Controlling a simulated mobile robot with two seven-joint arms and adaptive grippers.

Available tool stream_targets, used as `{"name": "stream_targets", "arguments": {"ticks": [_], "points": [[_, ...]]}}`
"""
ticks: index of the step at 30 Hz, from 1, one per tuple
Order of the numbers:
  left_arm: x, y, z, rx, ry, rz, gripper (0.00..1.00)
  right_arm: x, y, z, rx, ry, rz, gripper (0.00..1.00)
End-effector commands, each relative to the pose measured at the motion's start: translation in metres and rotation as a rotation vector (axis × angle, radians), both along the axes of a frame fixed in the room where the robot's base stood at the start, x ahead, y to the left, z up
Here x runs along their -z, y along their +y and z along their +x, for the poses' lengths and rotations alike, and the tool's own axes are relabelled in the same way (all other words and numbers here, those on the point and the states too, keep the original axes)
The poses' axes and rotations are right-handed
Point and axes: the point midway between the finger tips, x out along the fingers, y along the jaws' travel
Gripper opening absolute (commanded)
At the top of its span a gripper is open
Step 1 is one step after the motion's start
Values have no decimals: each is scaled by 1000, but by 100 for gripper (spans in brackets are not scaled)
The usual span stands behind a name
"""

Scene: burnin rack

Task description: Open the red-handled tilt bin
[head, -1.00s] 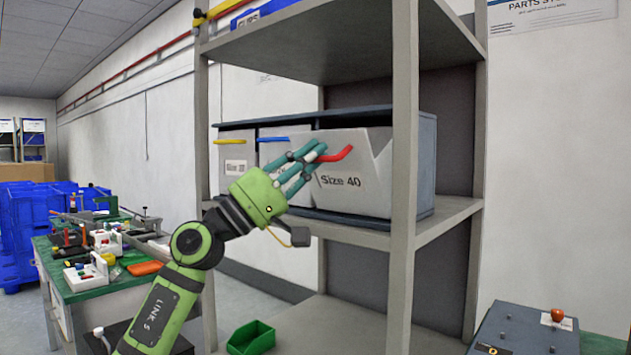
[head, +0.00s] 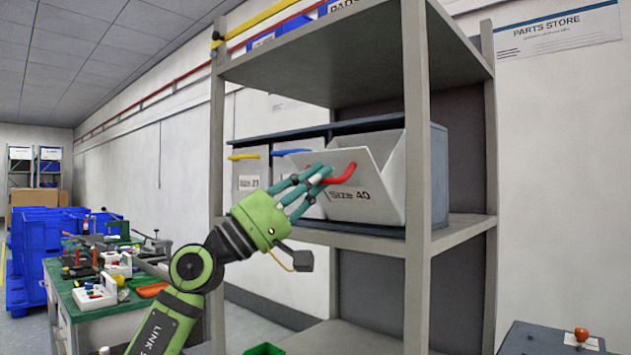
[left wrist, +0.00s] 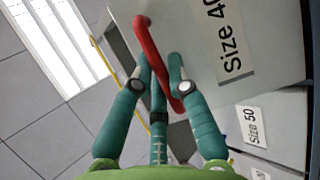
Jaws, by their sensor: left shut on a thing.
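The red-handled tilt bin (head: 372,197), grey and labelled "Size 40", sits at the right end of the bin row on the middle shelf. Its front leans outward and its top stands open. The red handle (head: 343,175) is on its front; it also shows in the left wrist view (left wrist: 150,50). My left gripper (head: 322,174) is shut on the red handle, with its teal fingers (left wrist: 158,78) around the bar. The inside of the bin is mostly hidden from this angle. My right gripper is not in view.
A yellow-handled bin (head: 248,172) and a blue-handled bin (head: 285,165) stand to the left, both closed. The rack's front post (head: 417,150) rises just right of the bin. A cluttered green bench (head: 88,298) is at the left.

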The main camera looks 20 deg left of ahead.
Motion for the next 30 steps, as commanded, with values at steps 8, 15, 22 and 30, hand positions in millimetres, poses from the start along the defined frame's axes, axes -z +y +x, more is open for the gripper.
{"name": "stream_targets", "arguments": {"ticks": [8,15,22,30], "points": [[1,-1,0,2,2,3,0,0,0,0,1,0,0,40],[1,-1,0,2,2,2,28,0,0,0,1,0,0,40],[4,4,-3,0,1,0,28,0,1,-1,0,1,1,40],[33,32,-27,-1,5,1,28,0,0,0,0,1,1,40]]}}
